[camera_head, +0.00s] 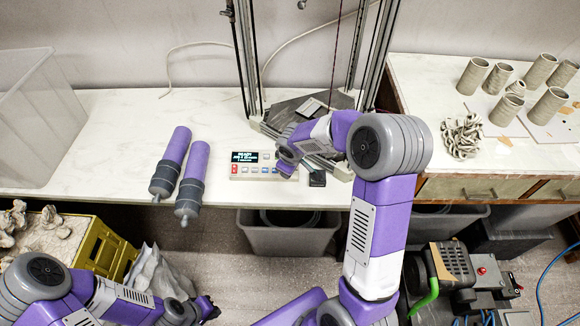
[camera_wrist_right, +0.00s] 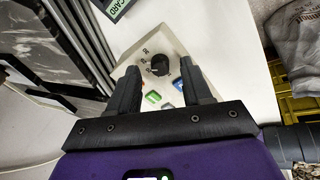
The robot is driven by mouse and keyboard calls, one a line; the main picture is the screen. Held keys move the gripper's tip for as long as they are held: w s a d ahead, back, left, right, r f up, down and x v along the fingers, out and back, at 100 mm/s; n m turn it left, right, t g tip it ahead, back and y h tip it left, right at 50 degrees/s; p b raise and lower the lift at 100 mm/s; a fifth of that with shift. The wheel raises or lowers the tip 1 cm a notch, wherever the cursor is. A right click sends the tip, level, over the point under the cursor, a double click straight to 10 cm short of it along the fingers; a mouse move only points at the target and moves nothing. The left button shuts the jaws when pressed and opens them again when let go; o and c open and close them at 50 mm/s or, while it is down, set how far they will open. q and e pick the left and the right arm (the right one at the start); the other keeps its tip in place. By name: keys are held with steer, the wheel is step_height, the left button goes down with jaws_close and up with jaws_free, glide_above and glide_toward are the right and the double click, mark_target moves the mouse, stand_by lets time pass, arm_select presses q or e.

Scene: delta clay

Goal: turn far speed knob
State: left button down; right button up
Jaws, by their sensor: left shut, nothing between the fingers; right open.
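The control panel (camera_head: 250,176) is a pale box with a dark lit display and a row of coloured buttons, on the white table. In the right wrist view, a black round knob (camera_wrist_right: 160,64) sits on the panel's pale face (camera_wrist_right: 178,45), with small marks beside it. My right gripper (camera_wrist_right: 160,72) is open, with a finger on either side of the knob in that view; I cannot tell whether they touch it. In the head view my right gripper (camera_head: 287,165) is over the panel's right end and hides the knob. My left gripper (camera_head: 210,309) is shut and empty, low in front of the table.
Two purple cylinders (camera_head: 172,155) lie left of the panel. A metal-framed machine (camera_head: 262,115) stands behind it. A small black block (camera_head: 317,179) is to the right. Clay cups (camera_head: 473,76) stand on the right table. A clear bin (camera_head: 40,120) is at left.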

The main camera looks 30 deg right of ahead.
arm_select(q)
step_height(320, 180, up, 2)
steer(key=shift+r+p, duration=0.15)
steer(key=shift+p, duration=0.8)
arm_select(e)
steer(key=d+v, duration=0.1)
steer(key=v, duration=0.5)
steer(key=shift+a+r, duration=0.25)
steer(key=shift+a, duration=0.3)
steer(key=shift+s, duration=0.1)
